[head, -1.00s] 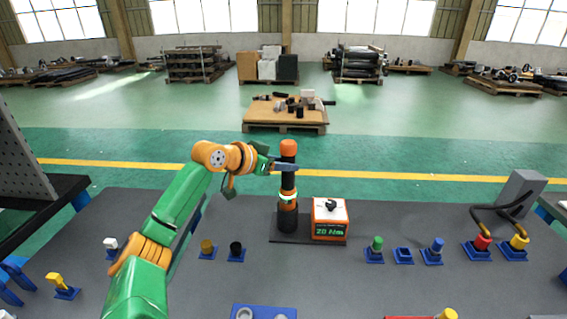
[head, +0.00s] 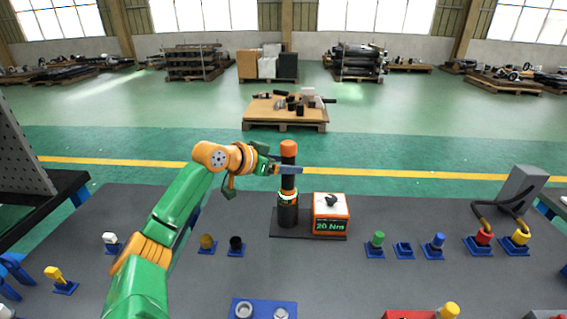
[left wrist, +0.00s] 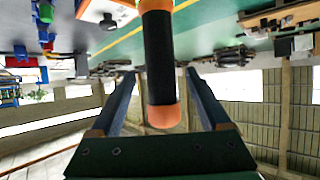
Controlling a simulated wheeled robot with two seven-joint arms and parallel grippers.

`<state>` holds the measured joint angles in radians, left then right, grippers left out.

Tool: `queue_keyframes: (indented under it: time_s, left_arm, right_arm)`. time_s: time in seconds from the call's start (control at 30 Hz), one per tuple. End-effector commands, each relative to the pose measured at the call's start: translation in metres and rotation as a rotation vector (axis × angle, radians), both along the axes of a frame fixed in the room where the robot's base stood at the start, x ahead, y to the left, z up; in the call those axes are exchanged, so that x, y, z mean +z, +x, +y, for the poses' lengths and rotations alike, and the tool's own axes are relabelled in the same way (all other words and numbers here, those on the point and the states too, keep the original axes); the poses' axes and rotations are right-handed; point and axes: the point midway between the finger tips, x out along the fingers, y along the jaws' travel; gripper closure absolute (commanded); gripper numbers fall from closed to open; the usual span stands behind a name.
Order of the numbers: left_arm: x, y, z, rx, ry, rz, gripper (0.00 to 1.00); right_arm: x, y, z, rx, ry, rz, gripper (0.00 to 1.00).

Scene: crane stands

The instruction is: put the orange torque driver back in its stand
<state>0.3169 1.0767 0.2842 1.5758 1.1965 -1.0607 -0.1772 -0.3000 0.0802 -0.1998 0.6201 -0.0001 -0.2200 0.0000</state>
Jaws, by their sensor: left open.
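The torque driver (head: 288,150) stands upright, with an orange cap and a black grip. Its lower end is in a black stand column with an orange collar and a green-white ring, on a dark base plate (head: 275,233); how deep it sits is hidden. My left gripper (head: 322,170) comes in from the left at grip height, its blue finger crossing in front of the grip. In the left wrist view, the driver (left wrist: 160,65) is between the two spread fingers, with visible gaps on both sides. My right gripper is not in view.
An orange box (head: 331,212) reading 20 Nm stands right of the column on the same plate. Blue sockets with coloured plugs stand along the table (head: 190,280) on both sides. A blue holder (head: 262,308) is at the front. The table between them is clear.

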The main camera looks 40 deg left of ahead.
Motion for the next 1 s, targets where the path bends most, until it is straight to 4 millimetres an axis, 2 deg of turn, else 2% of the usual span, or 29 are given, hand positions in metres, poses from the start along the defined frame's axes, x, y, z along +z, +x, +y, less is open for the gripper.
queue_keyframes:
  time_s: [0.13,0.53,0.87,1.0]
  left_arm:
    - [0.000,-0.005,0.001,0.000,0.000,-0.002,0.20]
    - [0.021,-0.041,0.001,0.000,0.001,-0.004,0.20]
    - [0.025,-0.045,0.001,0.000,0.001,-0.004,0.20]
    - [0.030,-0.064,0.002,0.000,0.002,-0.007,0.20]
  right_arm:
    - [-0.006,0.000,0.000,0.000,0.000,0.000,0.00]
    - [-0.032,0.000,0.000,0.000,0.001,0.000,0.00]
    - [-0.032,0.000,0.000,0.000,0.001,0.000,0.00]
    - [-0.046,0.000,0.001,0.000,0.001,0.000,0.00]
